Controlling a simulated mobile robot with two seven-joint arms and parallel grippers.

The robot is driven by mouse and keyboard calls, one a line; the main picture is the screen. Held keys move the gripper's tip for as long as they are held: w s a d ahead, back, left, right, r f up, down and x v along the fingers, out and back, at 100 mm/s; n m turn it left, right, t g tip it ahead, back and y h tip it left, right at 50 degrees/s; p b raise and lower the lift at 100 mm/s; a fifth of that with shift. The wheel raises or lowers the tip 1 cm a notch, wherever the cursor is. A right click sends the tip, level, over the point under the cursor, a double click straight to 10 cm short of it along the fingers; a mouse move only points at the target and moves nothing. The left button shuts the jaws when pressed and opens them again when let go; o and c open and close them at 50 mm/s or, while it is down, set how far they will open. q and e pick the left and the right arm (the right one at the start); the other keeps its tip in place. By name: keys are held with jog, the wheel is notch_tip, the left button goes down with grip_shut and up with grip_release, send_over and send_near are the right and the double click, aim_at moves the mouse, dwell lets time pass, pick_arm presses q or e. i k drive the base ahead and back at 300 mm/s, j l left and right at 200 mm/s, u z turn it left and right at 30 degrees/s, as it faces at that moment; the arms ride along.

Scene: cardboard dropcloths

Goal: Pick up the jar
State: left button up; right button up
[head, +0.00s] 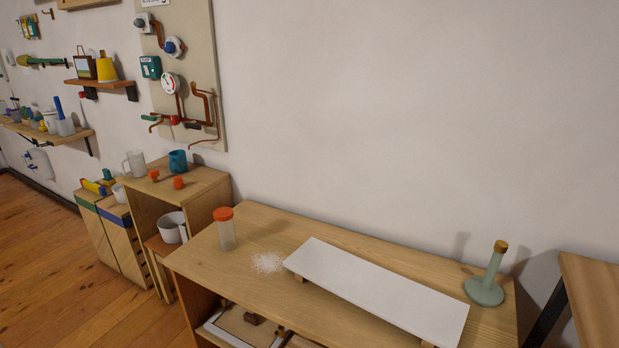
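A clear jar (227,236) with an orange-red lid stands upright near the left end of the wooden cabinet top (250,284). Its contents are too small to make out. Neither of my grippers is in view, and nothing touches the jar.
White grains (267,262) lie scattered right of the jar. A long white raised board (376,291) fills the middle of the top. A green flask-like object (487,278) stands at the right end.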

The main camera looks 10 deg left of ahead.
aim_at(226, 233)
jog(key=i+j+u, duration=0.1)
jog(key=j, duration=0.35)
jog(key=i+j, duration=0.3)
jog(key=i+j+u, duration=0.15)
jog(key=j, duration=0.35)
jog(key=i+j+u, duration=0.1)
jog(key=i+j, duration=0.4)
jog(key=j, duration=0.3)
jog(key=u, duration=0.05)
